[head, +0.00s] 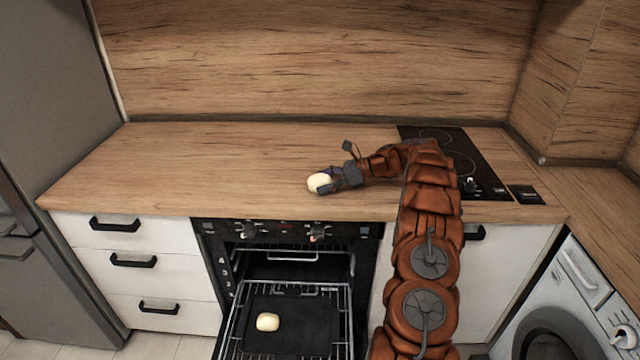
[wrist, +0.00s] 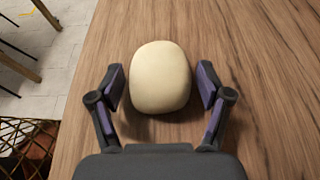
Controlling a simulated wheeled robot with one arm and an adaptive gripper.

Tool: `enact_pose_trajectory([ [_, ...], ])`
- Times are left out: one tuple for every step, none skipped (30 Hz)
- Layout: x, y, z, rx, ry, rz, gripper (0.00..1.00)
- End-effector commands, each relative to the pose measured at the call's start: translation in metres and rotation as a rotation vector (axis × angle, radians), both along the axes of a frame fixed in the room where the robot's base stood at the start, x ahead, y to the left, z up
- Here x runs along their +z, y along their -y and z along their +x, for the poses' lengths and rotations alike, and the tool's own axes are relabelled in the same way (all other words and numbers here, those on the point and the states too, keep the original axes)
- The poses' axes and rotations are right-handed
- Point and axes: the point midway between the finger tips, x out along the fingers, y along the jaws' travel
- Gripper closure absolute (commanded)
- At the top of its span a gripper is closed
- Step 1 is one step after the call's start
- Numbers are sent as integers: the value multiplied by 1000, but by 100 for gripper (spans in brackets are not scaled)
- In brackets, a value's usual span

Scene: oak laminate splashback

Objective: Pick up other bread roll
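A pale bread roll (head: 319,182) lies on the wooden worktop above the oven, near its front edge. My gripper (head: 328,182) is at the roll from the right. In the wrist view the roll (wrist: 160,77) sits between the two fingers of my gripper (wrist: 162,88), which are spread with a gap on each side of it. A second bread roll (head: 268,321) lies on a dark tray (head: 310,318) on the pulled-out oven rack.
The oven (head: 290,262) is open below the worktop (head: 210,160), with its rack (head: 347,325) out. A black hob (head: 478,172) is on the right, behind my arm. The worktop to the left is clear. A fridge (head: 45,120) stands at far left, a washing machine (head: 560,310) at right.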

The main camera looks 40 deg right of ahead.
Motion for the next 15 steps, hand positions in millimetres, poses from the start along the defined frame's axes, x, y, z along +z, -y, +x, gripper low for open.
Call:
enact_pose_trajectory([
  [0,0,0,0,0,0,32],
  [0,0,0,0,0,0,35],
  [0,0,0,0,0,0,39],
  [0,0,0,0,0,0,42],
  [0,0,0,0,0,0,45],
  [0,0,0,0,0,0,49],
  [0,0,0,0,0,0,52],
  [0,0,0,0,0,0,55],
  [0,0,0,0,0,0,60],
  [0,0,0,0,0,0,63],
  [0,0,0,0,0,0,66],
  [0,0,0,0,0,0,70],
  [0,0,0,0,0,0,72],
  [0,0,0,0,0,0,72],
  [0,0,0,0,0,0,72],
])
